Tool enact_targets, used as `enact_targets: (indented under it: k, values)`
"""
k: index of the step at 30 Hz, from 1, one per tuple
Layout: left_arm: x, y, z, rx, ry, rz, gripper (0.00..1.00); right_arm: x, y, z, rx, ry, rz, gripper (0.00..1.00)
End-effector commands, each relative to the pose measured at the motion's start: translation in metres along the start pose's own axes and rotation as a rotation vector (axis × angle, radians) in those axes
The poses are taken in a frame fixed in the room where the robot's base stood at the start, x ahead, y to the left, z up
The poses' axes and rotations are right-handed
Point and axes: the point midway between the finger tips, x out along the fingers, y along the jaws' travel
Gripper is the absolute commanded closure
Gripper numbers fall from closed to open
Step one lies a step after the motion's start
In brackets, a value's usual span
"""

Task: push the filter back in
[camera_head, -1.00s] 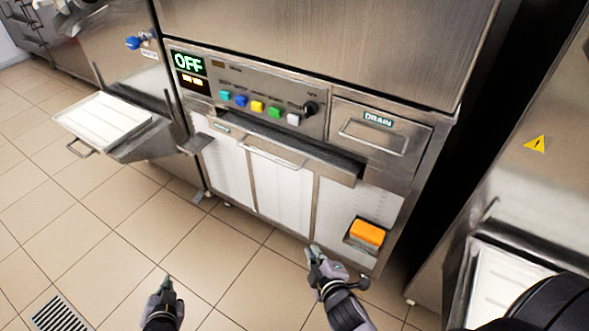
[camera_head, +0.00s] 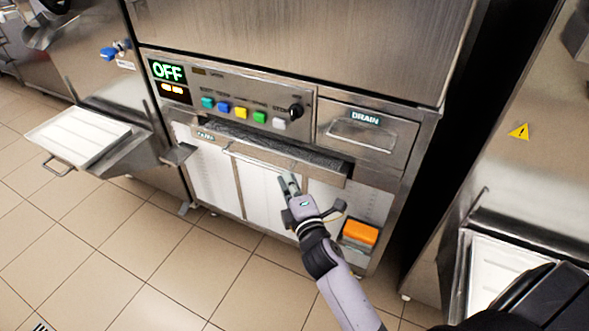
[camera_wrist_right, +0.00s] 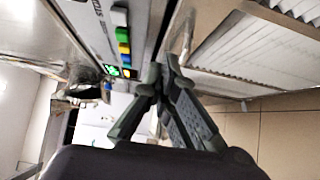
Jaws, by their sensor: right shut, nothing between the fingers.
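The filter (camera_head: 338,180) is a wide, shallow metal drawer with a dark mesh top and a bar handle. In the right wrist view the fingertips (camera_wrist_right: 164,68) come together near the machine's front. My left gripper is out of view.
Above the filter is the control panel (camera_head: 296,95) with a green OFF display. The DRAIN drawer (camera_head: 365,136) is at its right. An orange block (camera_head: 360,232) sits in a low holder. A white tray (camera_head: 80,135) juts out at left. Tiled floor is open in front.

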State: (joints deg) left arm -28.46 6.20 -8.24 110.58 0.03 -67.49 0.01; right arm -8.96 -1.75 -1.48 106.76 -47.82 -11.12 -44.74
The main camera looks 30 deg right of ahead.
Motion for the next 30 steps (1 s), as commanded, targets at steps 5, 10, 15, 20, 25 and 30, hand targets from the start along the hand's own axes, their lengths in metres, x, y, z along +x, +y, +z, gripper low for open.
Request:
enact_targets:
  k: [5,10,15,20,25,30]
  values:
    - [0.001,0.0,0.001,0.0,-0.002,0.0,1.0,0.022,0.0,0.017,-0.004,0.0,0.0,1.0]
    - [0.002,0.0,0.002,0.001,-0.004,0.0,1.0,0.031,0.0,0.027,-0.001,0.0,-0.001,1.0]
    - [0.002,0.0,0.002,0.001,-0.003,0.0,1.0,0.033,-0.001,0.029,0.001,0.0,-0.001,1.0]
    - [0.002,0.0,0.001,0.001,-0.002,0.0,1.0,0.033,-0.001,0.028,0.001,0.0,-0.001,1.0]
    - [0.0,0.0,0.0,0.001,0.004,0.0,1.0,0.04,0.0,0.035,-0.001,-0.001,-0.001,1.0]
    - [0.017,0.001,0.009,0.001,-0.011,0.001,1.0,0.052,0.001,0.047,0.0,0.0,0.0,1.0]
